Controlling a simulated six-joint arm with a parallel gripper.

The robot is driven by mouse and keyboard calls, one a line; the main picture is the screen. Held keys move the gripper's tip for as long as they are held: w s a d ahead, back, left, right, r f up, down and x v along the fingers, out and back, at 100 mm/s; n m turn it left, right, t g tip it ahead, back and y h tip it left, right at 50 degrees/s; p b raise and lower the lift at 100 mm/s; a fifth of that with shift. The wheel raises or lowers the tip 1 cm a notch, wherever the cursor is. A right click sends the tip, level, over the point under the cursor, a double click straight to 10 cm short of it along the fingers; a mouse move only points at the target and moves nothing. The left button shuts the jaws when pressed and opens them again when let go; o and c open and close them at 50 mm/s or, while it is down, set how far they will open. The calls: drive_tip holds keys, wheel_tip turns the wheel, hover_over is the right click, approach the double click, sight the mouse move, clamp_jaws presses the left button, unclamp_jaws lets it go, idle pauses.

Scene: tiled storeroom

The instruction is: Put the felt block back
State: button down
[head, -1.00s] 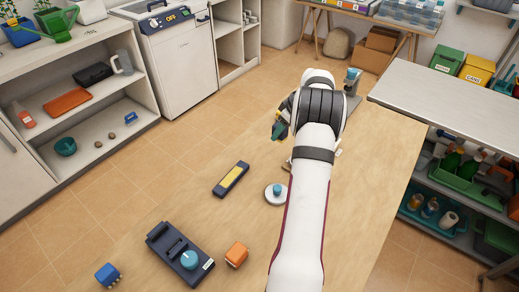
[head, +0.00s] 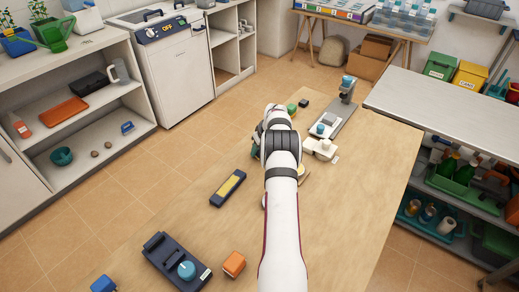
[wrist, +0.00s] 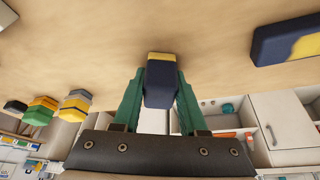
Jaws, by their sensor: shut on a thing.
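My gripper (wrist: 159,76) shows in the wrist view with its two green fingers shut on a dark navy block with a yellow end, which I take for the felt block (wrist: 160,88). The block is between the fingertips, with the wooden table behind it. In the head view my arm hides the fingertips and the held block. A long navy piece with a yellow middle (head: 228,188) lies on the table, left of my arm. Its end also shows at the upper right of the wrist view (wrist: 275,42).
A navy device with a blue knob (head: 172,262), an orange block (head: 233,263) and a blue block (head: 104,284) are at the near left. A green block (head: 292,108) and a grey stand (head: 345,97) are at the far end. The table's right side is clear.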

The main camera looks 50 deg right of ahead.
drive_tip(key=shift+c, duration=2.2)
unclamp_jaws()
